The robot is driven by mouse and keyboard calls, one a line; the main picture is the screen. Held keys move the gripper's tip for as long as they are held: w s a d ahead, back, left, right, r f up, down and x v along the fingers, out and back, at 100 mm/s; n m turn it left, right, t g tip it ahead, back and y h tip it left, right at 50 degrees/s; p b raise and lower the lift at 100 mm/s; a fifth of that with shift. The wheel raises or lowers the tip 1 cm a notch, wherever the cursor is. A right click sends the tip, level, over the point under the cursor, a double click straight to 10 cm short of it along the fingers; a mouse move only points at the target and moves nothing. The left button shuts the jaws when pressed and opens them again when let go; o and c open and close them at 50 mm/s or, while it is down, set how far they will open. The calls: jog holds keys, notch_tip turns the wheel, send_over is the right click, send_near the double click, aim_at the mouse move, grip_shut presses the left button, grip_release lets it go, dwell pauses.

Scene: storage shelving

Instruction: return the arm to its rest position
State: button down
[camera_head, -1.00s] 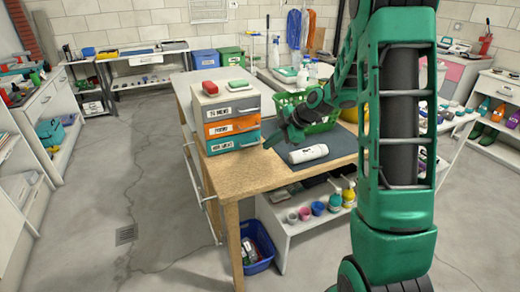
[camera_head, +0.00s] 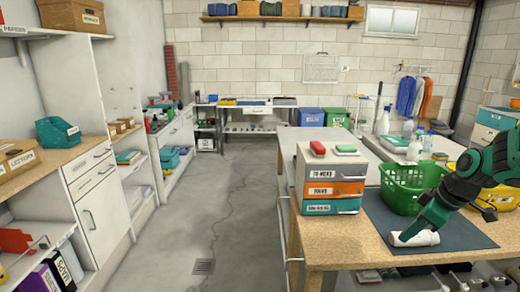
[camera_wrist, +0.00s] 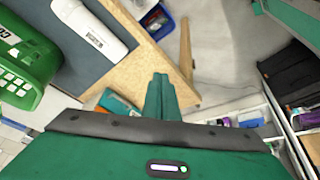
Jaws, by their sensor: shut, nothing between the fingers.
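My gripper (camera_head: 428,222) is at the right of the head view, at the end of my green arm. In that view it overlaps the white bottle (camera_head: 408,240) lying on the dark mat (camera_head: 463,236) on the wooden table. In the wrist view the closed, empty fingers (camera_wrist: 160,92) are apart from the bottle (camera_wrist: 92,30), which lies to their upper left. Most of my arm is outside the head view.
A green basket (camera_head: 405,188) and a drawer unit (camera_head: 331,185) stand on the table. A yellow basket (camera_head: 490,198) is at the right. Shelves and white cabinets (camera_head: 105,200) line the left wall. The floor aisle (camera_head: 225,200) between is clear.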

jog(key=s+r+m+g+h, duration=0.1)
jog(key=s+m+g+h, duration=0.1)
jog(key=s+m, duration=1.2)
jog(key=s+g, duration=0.1)
jog(key=s, duration=1.1)
jog(key=shift+r+m+g, duration=0.4)
jog(key=shift+d, duration=0.1)
